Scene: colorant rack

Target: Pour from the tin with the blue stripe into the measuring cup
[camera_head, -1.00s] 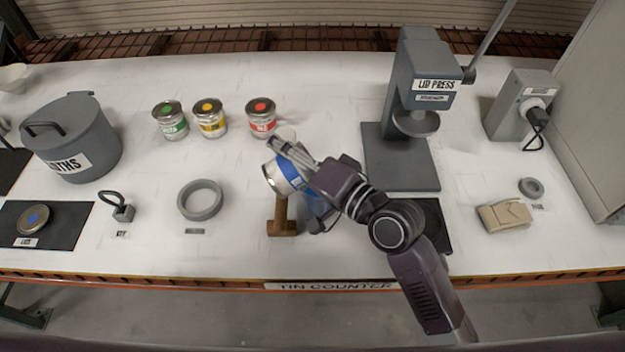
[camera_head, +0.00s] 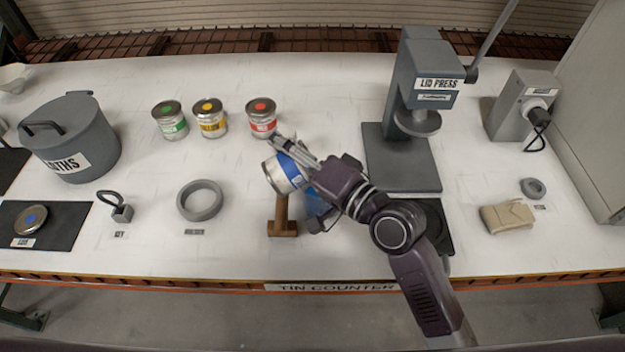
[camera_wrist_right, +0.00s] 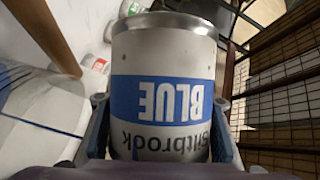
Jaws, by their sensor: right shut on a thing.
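The blue-striped tin (camera_head: 283,174) is tilted far over, held above the counter. It fills the middle of the right wrist view (camera_wrist_right: 165,60), its BLUE label upside down. My right gripper (camera_head: 300,168) is shut around its sides, one finger on each side in the wrist view. The tin's mouth and any stream are hidden. My left gripper is not in view.
Green (camera_head: 170,121), yellow (camera_head: 210,118) and red (camera_head: 261,118) tins stand behind. The lid press (camera_head: 402,155) is to the right. A grey ring (camera_head: 200,201) lies left, with clear counter around it.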

